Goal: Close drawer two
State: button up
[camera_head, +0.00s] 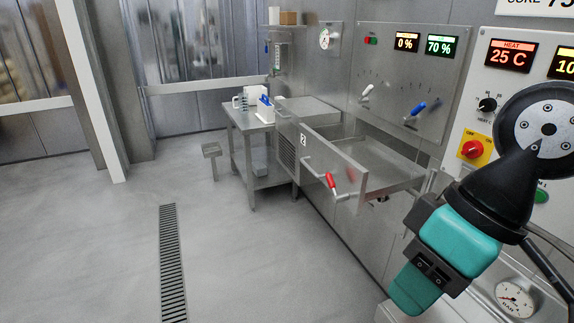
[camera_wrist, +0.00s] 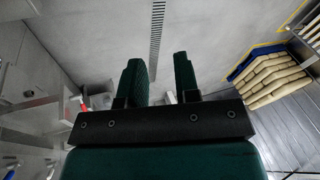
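Drawer two, a steel drawer (camera_head: 322,156) marked with a "2", stands pulled out from the steel machine wall, with its open inside showing. A red-handled lever (camera_head: 331,180) is at the near end of its front panel. My gripper (camera_head: 413,290) hangs at the lower right of the head view, to the right of the drawer and apart from it. In the wrist view, the two dark green fingers of my gripper (camera_wrist: 161,68) are spread with an empty gap between them. A red part (camera_wrist: 85,108) shows left of the fingers there; I cannot tell if it is the same lever.
A steel side table (camera_head: 258,124) with a white and blue item stands beyond the drawer. A panel with a blue lever (camera_head: 416,108) is above it. Pale stacked items (camera_wrist: 272,78) are at right in the wrist view.

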aim_at(357, 156)
jog(key=u, duration=0.05)
jog(key=k, duration=0.55)
jog(key=z, duration=0.45)
jog(key=i, duration=0.85)
jog(key=u, duration=0.5)
jog(key=i, duration=0.6)
jog(key=u, duration=0.5)
